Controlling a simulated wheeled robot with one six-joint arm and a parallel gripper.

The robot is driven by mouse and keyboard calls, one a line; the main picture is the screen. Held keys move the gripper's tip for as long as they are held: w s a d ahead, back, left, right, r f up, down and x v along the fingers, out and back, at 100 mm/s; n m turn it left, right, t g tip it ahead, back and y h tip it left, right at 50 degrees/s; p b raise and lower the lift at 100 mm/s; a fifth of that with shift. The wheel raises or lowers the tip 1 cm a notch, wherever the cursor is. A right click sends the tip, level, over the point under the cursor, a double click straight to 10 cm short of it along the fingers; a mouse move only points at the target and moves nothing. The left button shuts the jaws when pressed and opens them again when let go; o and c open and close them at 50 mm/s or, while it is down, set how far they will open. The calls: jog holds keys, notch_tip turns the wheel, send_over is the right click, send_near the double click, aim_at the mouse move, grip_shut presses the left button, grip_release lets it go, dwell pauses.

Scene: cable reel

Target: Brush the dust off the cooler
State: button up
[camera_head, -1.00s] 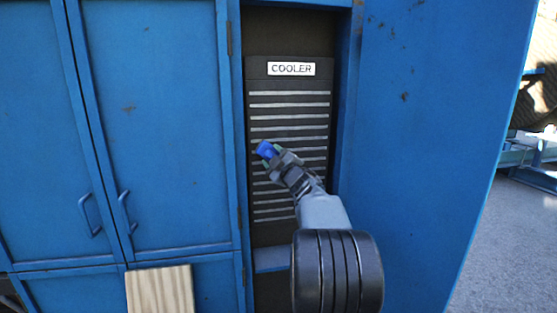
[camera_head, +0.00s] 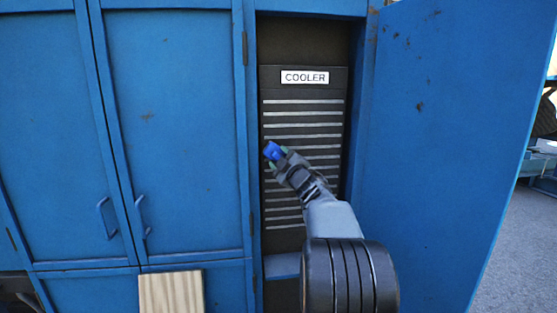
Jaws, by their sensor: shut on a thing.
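The cooler (camera_head: 303,108) is a dark upright panel with several pale horizontal slats and a white "COOLER" label (camera_head: 305,77) at its top. It stands inside an open blue cabinet. My gripper (camera_head: 278,156) is in front of the left part of the slats, at about mid-height. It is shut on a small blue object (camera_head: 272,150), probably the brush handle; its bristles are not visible. I cannot tell whether it touches the cooler. My arm hides the lower right slats.
The open blue door (camera_head: 440,150) stands on the right of the cooler. Shut blue doors (camera_head: 180,130) with handles are on the left. A light wooden board (camera_head: 171,292) is at the bottom left. Grey floor (camera_head: 520,250) shows at the far right.

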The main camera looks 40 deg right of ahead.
jog(key=shift+s+d+r+p, duration=0.45)
jog(key=shift+d+p, duration=0.2)
jog(key=shift+d, duration=0.4)
jog(key=shift+s+d+r+p, duration=0.3)
jog(key=shift+s+d+p, duration=0.3)
jog(key=shift+d, duration=0.4)
jog(key=shift+s+d+r+p, duration=0.4)
jog(key=shift+d+p, duration=0.35)
jog(key=shift+d, duration=0.3)
jog(key=shift+w+a+f+b, duration=0.1)
jog(key=shift+w+a+b, duration=0.5)
jog(key=shift+a, duration=0.55)
jog(key=shift+w+a+r+b, duration=0.1)
jog(key=shift+w+a+b, duration=0.45)
jog(key=shift+a, duration=0.65)
jog(key=shift+w+a+f+b, duration=0.1)
jog(key=shift+w+a+b, duration=0.45)
jog(key=shift+a, duration=0.6)
jog(key=shift+s, duration=0.15)
jog(key=shift+s+a+b, duration=0.35)
jog(key=shift+s+a, duration=0.1)
jog(key=shift+s, duration=0.45)
jog(key=shift+s+a+b, duration=0.35)
jog(key=shift+s+a, duration=0.05)
jog(key=shift+s, duration=0.45)
jog(key=shift+s+a+b, duration=0.35)
jog(key=shift+s+a, duration=0.1)
jog(key=shift+s, duration=0.45)
